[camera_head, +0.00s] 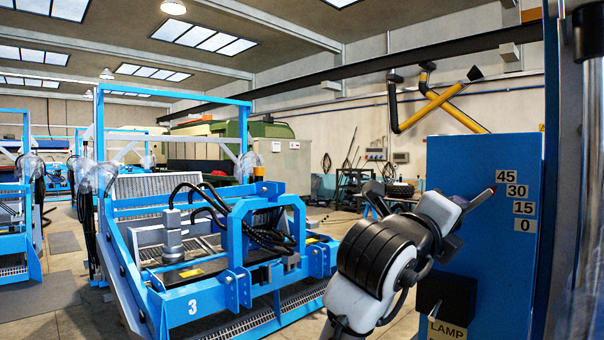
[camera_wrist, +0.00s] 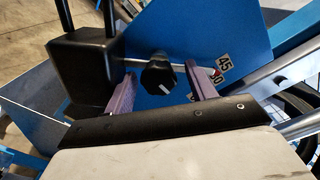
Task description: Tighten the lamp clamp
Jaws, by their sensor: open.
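A black knob (camera_wrist: 158,74) with a white mark sits in front of a blue panel in the wrist view; I take it to be the lamp clamp. My gripper (camera_wrist: 161,75) is open, with one purple finger on each side of the knob and visible gaps between. Whether the fingertips reach past the knob is unclear. A pointer with a red tip (camera_head: 492,189) lies by the "30" label (camera_head: 517,190) on the blue panel (camera_head: 470,160). In the head view my arm hides the knob and my fingers.
A black box (camera_wrist: 85,72) stands close left of my gripper. In the head view a black box (camera_head: 446,298) has a "LAMP" label below it. A blue machine frame marked 3 (camera_head: 193,307) stands left of my arm. A blue post (camera_head: 575,200) rises at right.

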